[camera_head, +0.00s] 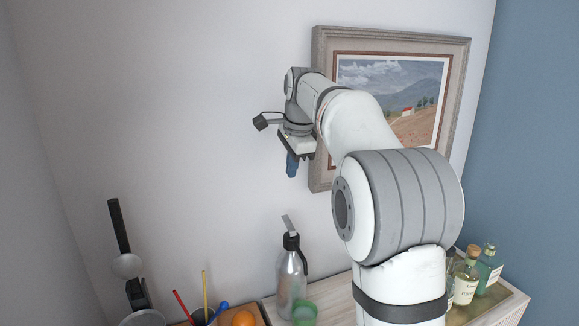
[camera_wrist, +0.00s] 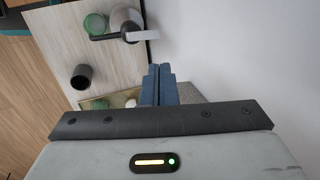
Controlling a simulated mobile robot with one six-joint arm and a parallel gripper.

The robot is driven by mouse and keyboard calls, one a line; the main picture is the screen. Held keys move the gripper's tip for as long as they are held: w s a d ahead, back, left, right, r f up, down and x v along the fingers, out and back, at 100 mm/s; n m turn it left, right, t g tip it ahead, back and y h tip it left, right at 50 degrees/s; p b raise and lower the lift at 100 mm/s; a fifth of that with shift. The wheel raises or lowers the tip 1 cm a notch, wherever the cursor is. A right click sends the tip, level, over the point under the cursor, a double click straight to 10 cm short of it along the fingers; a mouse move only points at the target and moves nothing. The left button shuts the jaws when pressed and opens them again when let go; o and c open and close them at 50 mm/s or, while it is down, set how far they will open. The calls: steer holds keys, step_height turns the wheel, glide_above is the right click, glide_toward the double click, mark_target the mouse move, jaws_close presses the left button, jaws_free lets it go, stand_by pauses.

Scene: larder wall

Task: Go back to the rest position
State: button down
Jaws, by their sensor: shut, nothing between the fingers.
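My gripper (camera_head: 292,164) hangs pointing down in front of the white wall, left of the framed picture, in the head view. Its blue fingers are together and hold nothing. In the wrist view the shut fingers of my gripper (camera_wrist: 161,76) show at the middle, above the surface below. A metal siphon bottle (camera_head: 291,270) stands below the gripper, clearly apart from it. My arm covers part of the picture and of the surface behind it.
The framed picture (camera_head: 420,100) hangs close behind my arm. A green cup (camera_head: 304,312) stands by the siphon. Glass bottles (camera_head: 466,280) stand in a tray at right. An orange (camera_head: 243,318) and pencils are at lower left. In the wrist view, a dark cup (camera_wrist: 81,76) stands on the wooden surface (camera_wrist: 60,40).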

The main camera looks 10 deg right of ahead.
steer(key=s+f+n+b, duration=0.1)
steer(key=s+f+n, duration=0.4)
steer(key=s, duration=0.6)
steer(key=s+f+n+b, duration=0.1)
steer(key=s+f+n, duration=0.4)
steer(key=s+f, duration=0.4)
steer(key=s+f+n+b, duration=0.1)
steer(key=s+f+n, duration=0.5)
steer(key=s, duration=0.8)
steer(key=shift+a+f+h+b, duration=0.3)
steer(key=shift+a+f, duration=0.05)
steer(key=shift+f, duration=0.05)
